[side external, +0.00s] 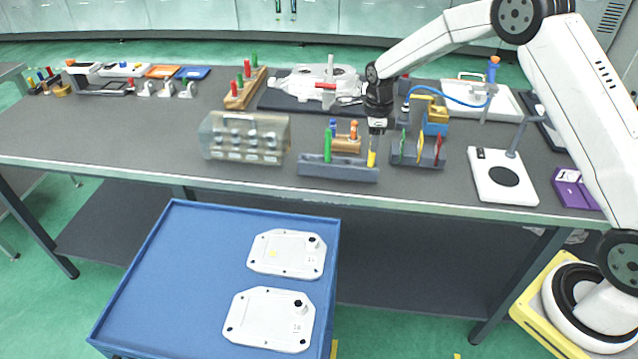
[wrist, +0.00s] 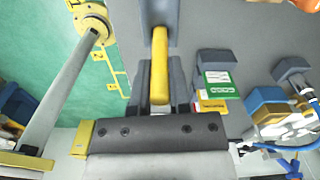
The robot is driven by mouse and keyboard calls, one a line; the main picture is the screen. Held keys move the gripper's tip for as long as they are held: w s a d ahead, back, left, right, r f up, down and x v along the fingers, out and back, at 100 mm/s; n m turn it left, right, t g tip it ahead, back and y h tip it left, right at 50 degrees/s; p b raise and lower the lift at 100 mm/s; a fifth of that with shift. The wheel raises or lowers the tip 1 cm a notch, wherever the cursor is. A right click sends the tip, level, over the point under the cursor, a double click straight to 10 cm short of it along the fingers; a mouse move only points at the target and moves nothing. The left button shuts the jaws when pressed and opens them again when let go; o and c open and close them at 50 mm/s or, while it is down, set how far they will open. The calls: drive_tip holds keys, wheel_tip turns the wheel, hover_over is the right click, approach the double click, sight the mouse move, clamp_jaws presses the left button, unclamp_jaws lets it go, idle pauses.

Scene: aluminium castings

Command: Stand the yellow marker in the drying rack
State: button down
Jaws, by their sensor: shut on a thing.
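The yellow marker (side external: 371,158) is upright in my gripper (side external: 376,136) at the right end of the grey drying rack (side external: 338,172). A green marker (side external: 327,146) stands towards the rack's left side. In the wrist view my gripper (wrist: 161,92) is shut on the yellow marker (wrist: 160,62), which runs out between the two fingers. Its far end meets the grey rack (wrist: 160,12). I cannot tell whether its tip is inside a hole, because the rack's edge and the marker hide it.
A grey holder with coloured cards (side external: 418,158) stands close to the right. A wooden block with blue and orange pieces (side external: 346,145) stands just behind the rack. A clear-covered box (side external: 245,137) is to the left. The table's front edge runs close before the rack.

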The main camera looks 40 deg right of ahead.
drive_tip(key=shift+f, duration=0.2)
drive_tip(key=shift+c, duration=2.4)
unclamp_jaws()
drive_tip(key=shift+r, duration=0.1)
drive_tip(key=shift+r, duration=3.85)
drive_tip(key=shift+s, duration=0.1)
drive_tip(key=s+a+n+t, duration=0.1)
drive_tip(key=s+a+n, duration=0.2)
drive_tip(key=s+n, duration=0.9)
drive_tip(key=s+a+f+n+t, duration=0.1)
drive_tip(key=s+a+n, duration=0.3)
drive_tip(key=s+n, duration=0.8)
drive_tip(key=shift+s+a+f+n+t, duration=0.15)
drive_tip(key=shift+s+n+t, duration=0.2)
drive_tip(key=shift+n, duration=0.55)
